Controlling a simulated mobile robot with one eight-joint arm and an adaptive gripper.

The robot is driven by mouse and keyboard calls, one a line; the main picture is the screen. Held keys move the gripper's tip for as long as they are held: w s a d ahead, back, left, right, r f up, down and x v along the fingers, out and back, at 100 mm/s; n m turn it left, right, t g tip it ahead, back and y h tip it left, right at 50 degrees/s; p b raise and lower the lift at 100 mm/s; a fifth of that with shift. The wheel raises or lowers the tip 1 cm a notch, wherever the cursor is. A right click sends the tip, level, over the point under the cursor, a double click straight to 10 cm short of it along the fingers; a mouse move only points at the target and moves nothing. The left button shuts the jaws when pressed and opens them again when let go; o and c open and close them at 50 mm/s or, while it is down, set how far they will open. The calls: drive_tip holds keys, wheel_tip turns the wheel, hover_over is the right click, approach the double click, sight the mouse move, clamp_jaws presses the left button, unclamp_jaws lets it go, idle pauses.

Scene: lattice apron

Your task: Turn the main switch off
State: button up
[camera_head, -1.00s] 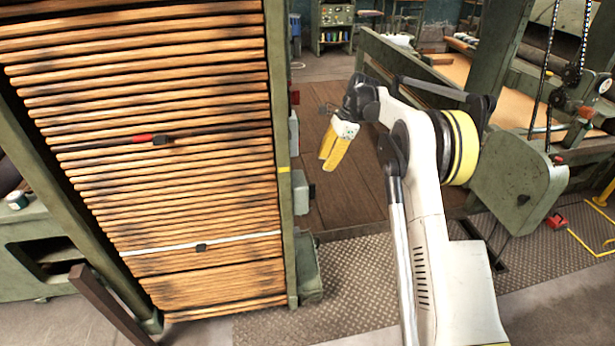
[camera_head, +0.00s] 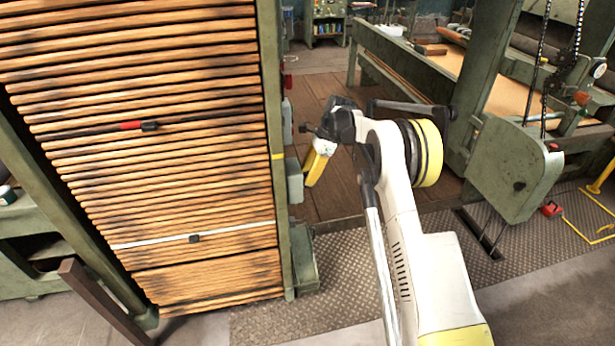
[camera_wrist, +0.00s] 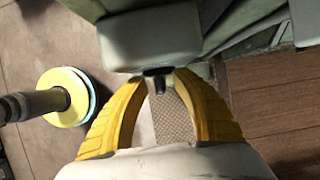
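A grey switch box (camera_head: 294,181) is fixed to the right side of the green post of the slatted rack. In the wrist view the box (camera_wrist: 150,38) fills the top middle, with a short black lever (camera_wrist: 158,78) sticking out of its lower edge. My gripper (camera_wrist: 160,80) has yellow fingers, one on each side of the lever, with a gap between their tips. I cannot tell whether they touch it. In the head view my gripper (camera_head: 310,182) is right beside the box and hides the lever.
The slatted rack (camera_head: 160,190) and its green post (camera_head: 276,150) stand to the left. More small boxes (camera_head: 287,122) sit higher on the post. A green machine (camera_head: 515,165) stands to the right. Open plank floor (camera_head: 335,195) lies between.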

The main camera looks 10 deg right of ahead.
clamp_jaws()
drive_tip(key=shift+s+t, duration=0.1)
drive_tip(key=shift+t, duration=0.2)
drive_tip(key=shift+s+f+n+t+y+b, duration=0.4)
drive_tip(key=shift+n+t+b, duration=0.35)
drive_tip(key=shift+t+b, duration=1.4)
drive_tip(key=shift+s+f+n+t+y+b, duration=0.4)
drive_tip(key=shift+n+t+b, duration=0.5)
drive_tip(key=shift+t, duration=2.2)
drive_tip(key=shift+s+f+n+t+y+b, duration=0.3)
drive_tip(key=shift+n+t+y+b, duration=0.25)
drive_tip(key=shift+t+b, duration=1.7)
drive_tip(key=shift+t+p, duration=0.45)
drive_tip(key=shift+t, duration=0.15)
